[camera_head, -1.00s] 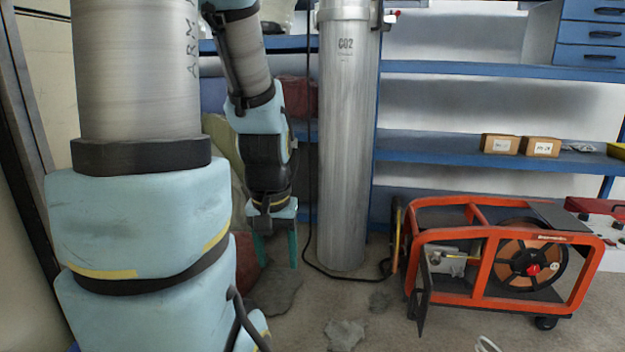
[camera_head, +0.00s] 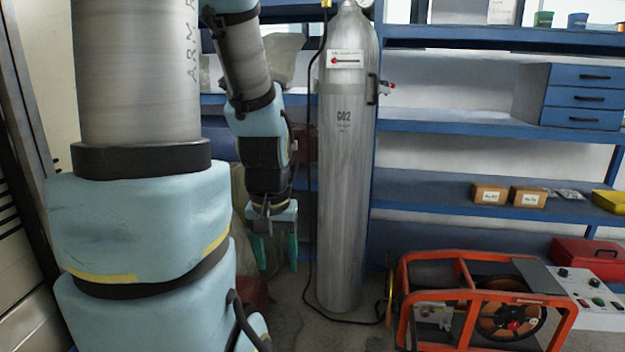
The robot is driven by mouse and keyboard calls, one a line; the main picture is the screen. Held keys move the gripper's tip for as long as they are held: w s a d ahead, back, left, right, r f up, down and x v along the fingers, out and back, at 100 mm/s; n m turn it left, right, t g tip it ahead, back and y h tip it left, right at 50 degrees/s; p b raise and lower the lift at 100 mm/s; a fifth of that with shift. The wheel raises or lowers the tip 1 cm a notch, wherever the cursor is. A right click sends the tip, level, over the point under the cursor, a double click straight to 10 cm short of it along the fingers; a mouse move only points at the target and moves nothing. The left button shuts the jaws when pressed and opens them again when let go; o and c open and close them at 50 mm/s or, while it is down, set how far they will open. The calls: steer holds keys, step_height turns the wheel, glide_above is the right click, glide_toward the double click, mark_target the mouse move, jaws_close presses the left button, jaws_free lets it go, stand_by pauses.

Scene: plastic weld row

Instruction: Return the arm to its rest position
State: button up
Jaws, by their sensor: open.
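My arm (camera_head: 140,235) fills the left of the head view, with light blue covers and a bare metal link marked "ARM". Its far part hangs down toward the middle. My gripper (camera_head: 276,250) is at its lower end, with two teal fingers pointing down, apart and with nothing between them. It hangs left of the CO2 cylinder, and appears apart from it in the picture.
A grey CO2 cylinder (camera_head: 345,190) stands upright with a dark hose beside it. An orange-framed machine (camera_head: 480,305) stands on the floor at the lower right. Blue shelves (camera_head: 430,190) behind hold two cardboard boxes (camera_head: 490,195), a drawer unit (camera_head: 585,95) and a yellow tray (camera_head: 610,201).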

step_height(320, 180, up, 14)
steer(key=p, duration=1.1)
steer(key=shift+f, duration=0.15)
steer(key=shift+f, duration=0.1)
